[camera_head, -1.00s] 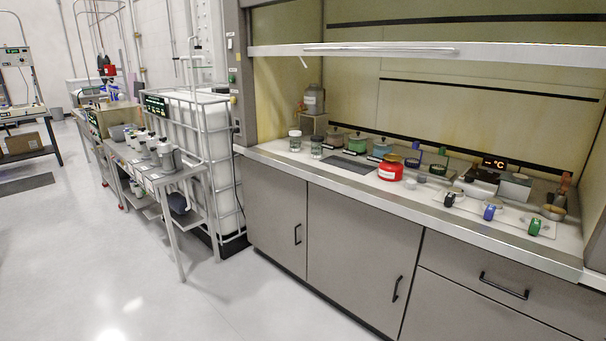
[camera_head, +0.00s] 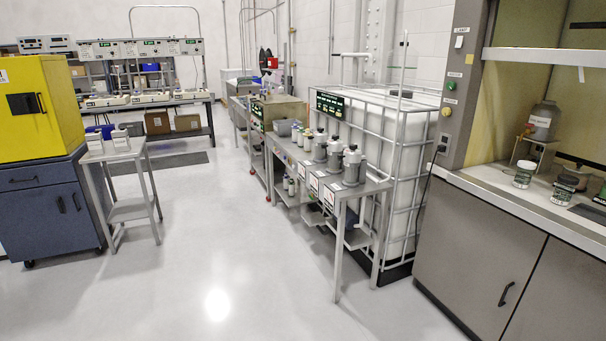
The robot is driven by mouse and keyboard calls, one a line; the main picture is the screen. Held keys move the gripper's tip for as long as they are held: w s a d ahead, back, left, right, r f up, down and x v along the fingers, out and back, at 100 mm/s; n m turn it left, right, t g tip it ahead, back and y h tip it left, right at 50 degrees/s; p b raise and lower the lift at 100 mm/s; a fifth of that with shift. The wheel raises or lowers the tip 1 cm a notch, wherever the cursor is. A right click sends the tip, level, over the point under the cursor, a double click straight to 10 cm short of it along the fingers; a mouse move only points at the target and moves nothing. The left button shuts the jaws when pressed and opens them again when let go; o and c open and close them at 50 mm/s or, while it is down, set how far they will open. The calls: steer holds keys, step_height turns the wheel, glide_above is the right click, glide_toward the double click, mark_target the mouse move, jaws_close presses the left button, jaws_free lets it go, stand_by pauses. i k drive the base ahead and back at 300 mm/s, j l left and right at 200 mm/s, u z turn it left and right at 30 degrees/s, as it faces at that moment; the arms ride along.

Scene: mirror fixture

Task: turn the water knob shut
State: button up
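No water knob can be made out in the current head view. The near end of the fume hood (camera_head: 478,252) stands at the right edge, with grey cabinet doors below its bench. The part of its bench front that carried black, blue and green knobs a second ago is out of frame. Small round buttons, one green and one yellow, sit on the hood's side post (camera_head: 459,85). My gripper is not in the picture.
A white caged tank (camera_head: 398,150) stands left of the hood. A metal cart (camera_head: 340,191) with several bottles is before it. A small table (camera_head: 112,157) and a blue cabinet (camera_head: 45,210) with a yellow box (camera_head: 38,108) stand left. The middle floor is open.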

mark_target(451, 85)
steer(key=i, duration=0.6)
steer(key=i+j+z, duration=0.1)
steer(key=i, duration=0.45)
steer(key=i+j+z, duration=0.1)
steer(key=i, duration=0.5)
